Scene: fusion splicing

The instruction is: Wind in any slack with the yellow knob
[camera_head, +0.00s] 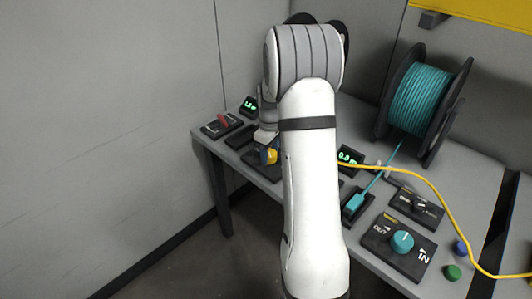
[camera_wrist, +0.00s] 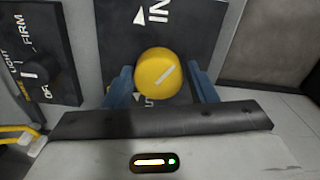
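The yellow knob (camera_wrist: 158,72) sits on a dark panel (camera_wrist: 190,28) with white "IN" lettering and arrows. In the head view, the yellow knob (camera_head: 271,156) is partly hidden by my gripper (camera_head: 266,152) and arm. Whether yellow line hangs slack at this station is hidden behind my arm.
A second dial panel (camera_wrist: 37,60) marked "FIRM" and "LIGHT" stands beside the knob's panel. A teal spool (camera_head: 420,95), a teal knob (camera_head: 402,242), a yellow cable (camera_head: 440,200) and a green display (camera_head: 348,157) are on the right of the bench. A red switch (camera_head: 222,121) sits at left.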

